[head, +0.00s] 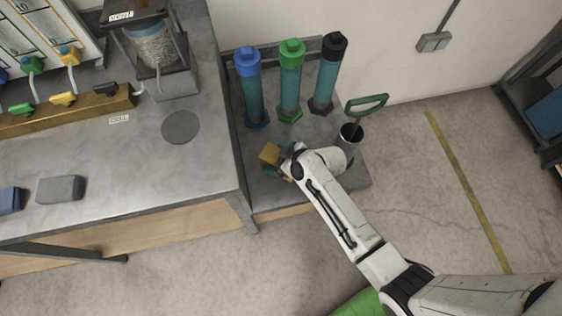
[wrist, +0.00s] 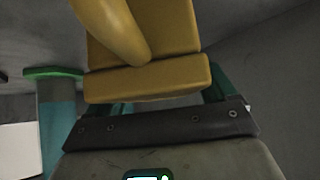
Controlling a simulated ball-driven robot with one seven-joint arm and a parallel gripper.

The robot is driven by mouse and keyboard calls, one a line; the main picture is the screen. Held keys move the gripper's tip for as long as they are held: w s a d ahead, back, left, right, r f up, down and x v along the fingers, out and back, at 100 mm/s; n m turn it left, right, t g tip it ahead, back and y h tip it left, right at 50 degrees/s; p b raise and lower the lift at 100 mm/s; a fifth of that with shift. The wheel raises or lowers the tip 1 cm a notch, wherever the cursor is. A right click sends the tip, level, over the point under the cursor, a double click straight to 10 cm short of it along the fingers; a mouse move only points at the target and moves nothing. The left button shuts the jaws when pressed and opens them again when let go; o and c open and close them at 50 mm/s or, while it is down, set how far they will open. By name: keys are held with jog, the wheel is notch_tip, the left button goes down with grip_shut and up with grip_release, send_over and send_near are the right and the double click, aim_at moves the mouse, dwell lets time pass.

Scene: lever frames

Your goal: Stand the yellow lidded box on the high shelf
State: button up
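The yellow lidded box (head: 269,154) shows in the head view, tilted, at the end of my arm above the low grey bench. In the wrist view the yellow box (wrist: 145,80) is large and close in front of my gripper, with a rounded yellow part lying over its face. My gripper (head: 279,161) has teal fingers at the box, and parts of them show beside and below it in the wrist view. The box hides much of the fingers, so I cannot tell whether they grip it. I cannot tell which surface is the high shelf.
Blue (head: 251,90), green (head: 291,85) and black (head: 328,75) capped cylinders stand at the back of the low bench. A metal cup (head: 349,140) with a green-handled tool stands right of my gripper. The grey worktop (head: 150,190) is left. A dark rack (head: 540,85) is far right.

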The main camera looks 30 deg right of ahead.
jog(key=shift+r, duration=0.1)
jog(key=c, duration=1.1)
